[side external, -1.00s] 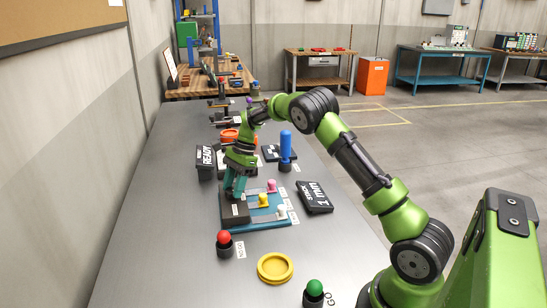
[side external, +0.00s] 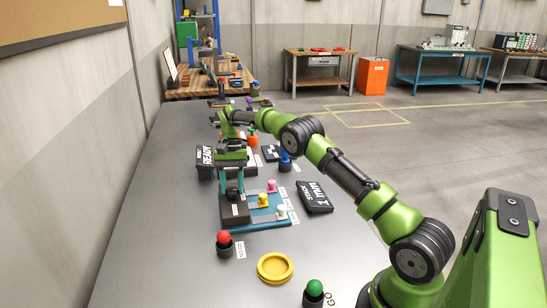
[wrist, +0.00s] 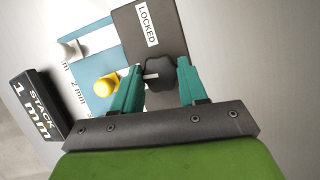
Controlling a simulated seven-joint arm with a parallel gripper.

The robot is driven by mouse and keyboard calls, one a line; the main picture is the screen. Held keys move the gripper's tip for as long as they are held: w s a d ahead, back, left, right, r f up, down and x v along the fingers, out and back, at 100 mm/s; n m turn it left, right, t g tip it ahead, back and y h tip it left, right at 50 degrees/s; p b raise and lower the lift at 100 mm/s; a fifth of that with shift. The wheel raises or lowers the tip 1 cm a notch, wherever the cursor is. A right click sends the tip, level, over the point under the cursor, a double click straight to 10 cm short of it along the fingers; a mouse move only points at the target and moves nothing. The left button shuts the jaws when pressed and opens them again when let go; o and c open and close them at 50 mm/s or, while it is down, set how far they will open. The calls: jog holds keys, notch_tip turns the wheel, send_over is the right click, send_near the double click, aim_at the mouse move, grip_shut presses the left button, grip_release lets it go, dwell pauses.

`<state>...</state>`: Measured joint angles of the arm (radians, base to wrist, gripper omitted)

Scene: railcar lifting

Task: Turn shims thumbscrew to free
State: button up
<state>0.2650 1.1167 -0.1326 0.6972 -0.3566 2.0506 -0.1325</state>
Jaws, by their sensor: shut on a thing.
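The shims' thumbscrew is a black lobed knob (wrist: 159,75) on a dark grey block (wrist: 157,25) with a "LOCKED" label. The knob also shows in the side view (side external: 232,192). My gripper (side external: 231,190) is over the block, its teal fingers on either side of the knob and shut on it. In the wrist view the gripper (wrist: 158,72) straddles the knob; contact at the far finger is hard to see. The shims lie in a teal tray (side external: 256,226) beside the block, with pink (side external: 271,186), yellow (side external: 263,200) and white (side external: 282,212) knobs.
A black "STACK 1 mm" sign (side external: 314,197) lies right of the tray. A red button (side external: 224,238), yellow dish (side external: 275,267) and green button (side external: 314,288) stand in front. A "READY" sign (side external: 205,157) and a blue-handled tool (side external: 286,160) are behind.

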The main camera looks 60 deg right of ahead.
aim_at(233, 192)
jog(key=shift+n, duration=0.7)
jog(key=shift+h, duration=0.3)
jog(key=o, duration=1.1)
jog(key=shift+c, duration=0.2)
notch_tip(233, 192, up, 4)
jog(key=shift+f, duration=0.1)
jog(key=s+a, duration=0.1)
jog(key=s, duration=0.6)
jog(key=s+a+r, duration=0.1)
jog(key=s+a, duration=0.1)
jog(key=s, duration=0.6)
jog(key=shift+s+a+r, duration=0.15)
jog(key=shift+s+a, duration=0.1)
jog(key=shift+a, duration=0.05)
jog(key=shift+d, duration=0.1)
jog(key=s+a+r+n+t+h, duration=0.1)
jog(key=s+a+r+n+t, duration=0.4)
jog(key=s+a+r+t, duration=0.5)
jog(key=s+a+r, duration=0.2)
jog(key=s, duration=0.1)
jog(key=shift+r, duration=0.4)
